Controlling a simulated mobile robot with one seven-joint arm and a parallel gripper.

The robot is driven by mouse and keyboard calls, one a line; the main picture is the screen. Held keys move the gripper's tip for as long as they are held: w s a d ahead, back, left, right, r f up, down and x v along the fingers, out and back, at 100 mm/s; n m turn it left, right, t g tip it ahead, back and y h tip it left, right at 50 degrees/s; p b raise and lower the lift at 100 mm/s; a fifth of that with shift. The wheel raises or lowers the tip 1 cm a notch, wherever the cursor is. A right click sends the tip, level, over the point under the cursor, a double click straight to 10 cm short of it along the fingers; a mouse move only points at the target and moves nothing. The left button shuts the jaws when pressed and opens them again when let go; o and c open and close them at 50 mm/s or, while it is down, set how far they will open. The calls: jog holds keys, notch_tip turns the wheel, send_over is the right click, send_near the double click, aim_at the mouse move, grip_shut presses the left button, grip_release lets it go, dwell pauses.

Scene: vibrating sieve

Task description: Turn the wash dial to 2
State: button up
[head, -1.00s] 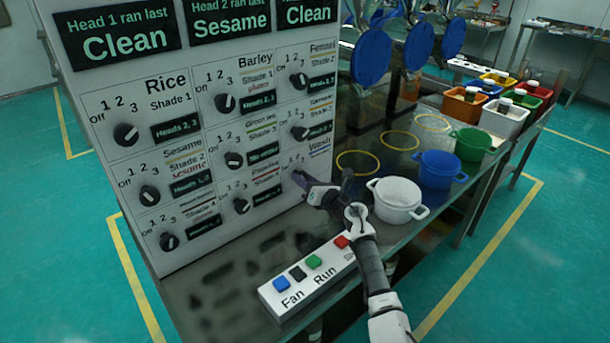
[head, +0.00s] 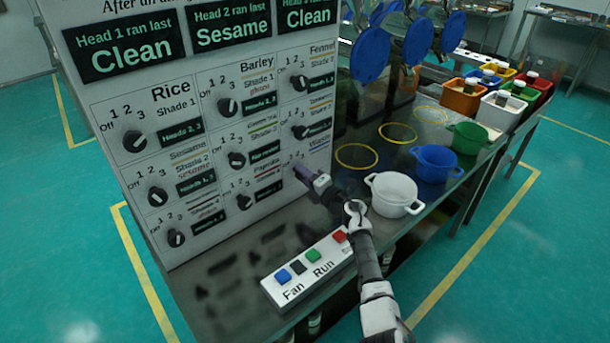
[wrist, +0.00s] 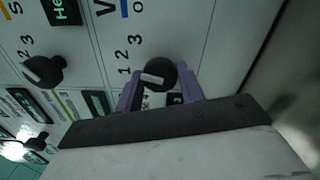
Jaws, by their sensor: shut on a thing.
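The wash dial (wrist: 161,74) is a round black knob with a pale pointer bar on the white panel (head: 300,235). In the wrist view it sits between the two purple fingers of my gripper (wrist: 160,88), which are shut on it. The pointer bar lies nearly level and points to the left of that picture, toward the printed digits. I cannot tell exactly which digit it meets. In the head view my gripper (head: 303,176) reaches the lower right of the panel, below the Wash label, and hides the dial.
Other black dials, such as the Rice dial (head: 134,141), fill the panel. A button box (head: 308,268) with Fan and Run lies on the table below my arm. A white pot (head: 394,195), a blue pot (head: 437,163) and a green pot (head: 469,138) stand to the right.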

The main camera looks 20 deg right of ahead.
jog(key=shift+m, duration=0.5)
jog(key=o, duration=1)
jog(key=shift+s, duration=0.1)
jog(key=b+v, duration=0.3)
jog(key=v, duration=1)
jog(key=shift+s+d, duration=0.1)
jog(key=shift+s, duration=0.2)
